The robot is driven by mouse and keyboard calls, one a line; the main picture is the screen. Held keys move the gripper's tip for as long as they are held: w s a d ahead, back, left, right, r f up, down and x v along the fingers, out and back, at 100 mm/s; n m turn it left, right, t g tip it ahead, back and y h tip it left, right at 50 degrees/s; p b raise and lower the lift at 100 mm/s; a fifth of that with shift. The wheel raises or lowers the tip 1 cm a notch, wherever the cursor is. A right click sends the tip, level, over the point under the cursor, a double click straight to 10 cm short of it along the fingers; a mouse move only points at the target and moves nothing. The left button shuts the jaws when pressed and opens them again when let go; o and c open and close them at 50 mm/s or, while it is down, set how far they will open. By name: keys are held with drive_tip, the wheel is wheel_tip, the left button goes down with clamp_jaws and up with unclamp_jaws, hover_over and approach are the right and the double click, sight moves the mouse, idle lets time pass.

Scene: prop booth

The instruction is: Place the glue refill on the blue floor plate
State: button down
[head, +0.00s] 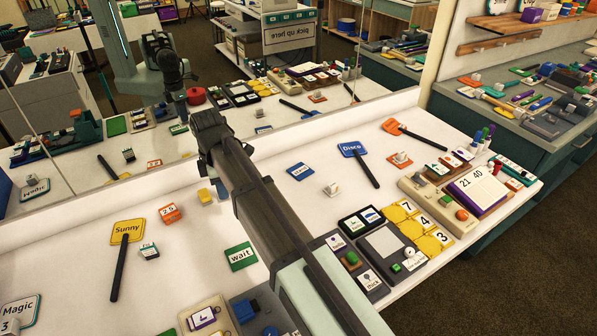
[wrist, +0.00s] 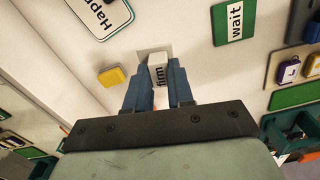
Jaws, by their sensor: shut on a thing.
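My gripper (wrist: 160,80) is shut on a small white block (wrist: 157,63) with dark lettering, perhaps "firm". Its fingers press on both sides of the block. I cannot tell for sure that this block is the glue refill. A pale square shows behind the block; I cannot tell whether they touch. In the head view my arm hides the fingertips and the block. A blue plate (head: 300,171) with white lettering lies flat on the white table, right of my arm, and looks bare.
A green "wait" plate (head: 241,256) and a yellow block (head: 205,196) lie near my arm. A blue "Disco" paddle (head: 353,149) lies right of the blue plate. A small white item (head: 333,189) stands in front of the plate. A mirror rises along the table's back.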

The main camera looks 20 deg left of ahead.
drive_tip(key=w+d+m, duration=0.2)
drive_tip(key=w+d, duration=0.6)
drive_tip(key=w, duration=0.3)
drive_tip(key=w+d+m, duration=0.1)
drive_tip(key=w+d, duration=0.7)
drive_tip(key=w, duration=0.2)
drive_tip(key=n, duration=0.5)
hover_over(300, 171)
drive_tip(key=shift+f, duration=4.45)
drive_tip(key=c, duration=1)
unclamp_jaws()
drive_tip(key=shift+f, duration=0.1)
wheel_tip(300, 171, up, 12)
drive_tip(key=shift+r, duration=0.15)
